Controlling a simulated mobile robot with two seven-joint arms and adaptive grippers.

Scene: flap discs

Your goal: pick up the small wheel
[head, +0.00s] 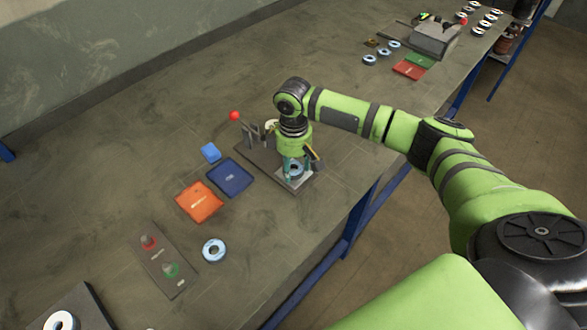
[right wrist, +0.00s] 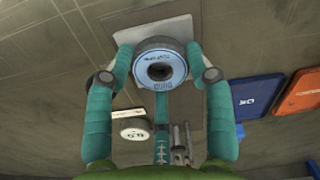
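The small wheel is a pale blue and white disc (right wrist: 161,64) with a dark centre hole and print on its face. It also shows in the head view (head: 295,168) at a light metal plate (head: 299,183) on a dark fixture. My right gripper (right wrist: 161,62) points down over it. Its teal fingers stand at the left and right of the rim and a third comes from below, and they seem to touch it. I see no clear gap between wheel and plate. My left gripper is not in view.
A dark blue tray (head: 231,178), an orange tray (head: 200,203) and a blue block (head: 210,152) lie left of the fixture. A lever with a red knob (head: 235,115) stands behind. Another disc (head: 214,250) and a button panel (head: 160,262) are nearer.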

